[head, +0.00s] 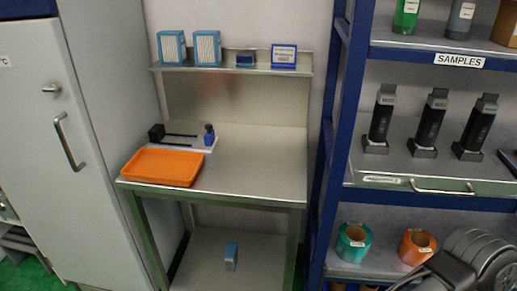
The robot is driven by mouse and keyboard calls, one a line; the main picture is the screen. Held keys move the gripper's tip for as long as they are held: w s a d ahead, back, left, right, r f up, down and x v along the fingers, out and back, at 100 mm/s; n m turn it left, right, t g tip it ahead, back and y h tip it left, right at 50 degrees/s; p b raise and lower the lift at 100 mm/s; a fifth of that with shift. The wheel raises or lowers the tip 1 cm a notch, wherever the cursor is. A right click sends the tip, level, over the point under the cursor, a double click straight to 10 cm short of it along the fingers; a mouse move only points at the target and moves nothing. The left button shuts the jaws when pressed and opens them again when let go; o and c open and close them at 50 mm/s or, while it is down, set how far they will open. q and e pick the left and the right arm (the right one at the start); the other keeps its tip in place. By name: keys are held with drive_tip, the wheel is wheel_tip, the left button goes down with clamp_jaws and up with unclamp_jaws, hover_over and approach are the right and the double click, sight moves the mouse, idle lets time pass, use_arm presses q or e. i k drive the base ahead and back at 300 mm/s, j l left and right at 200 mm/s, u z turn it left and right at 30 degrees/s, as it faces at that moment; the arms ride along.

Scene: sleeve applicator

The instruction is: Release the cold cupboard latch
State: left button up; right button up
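The cold cupboard (28,160) stands at the left edge of the head view, a tall light grey cabinet with a blue top part. Its door looks closed. A small metal latch (52,89) sits on the door near the upper part. A long metal bar handle (69,141) is mounted below it, slightly tilted in the picture. A label ending in "°C" is partly cut off at the left edge. Dark ribbed links of my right arm show at the bottom right corner, far from the cupboard.
A steel bench (240,185) beside the cupboard holds an orange tray (162,167) and a small stand with a blue-capped item. Its upper shelf (225,68) carries boxes. A blue-framed rack (335,130) stands right, with black devices, a drawer and tape rolls.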

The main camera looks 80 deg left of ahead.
sight(54, 86)
drive_tip(key=u, duration=4.35)
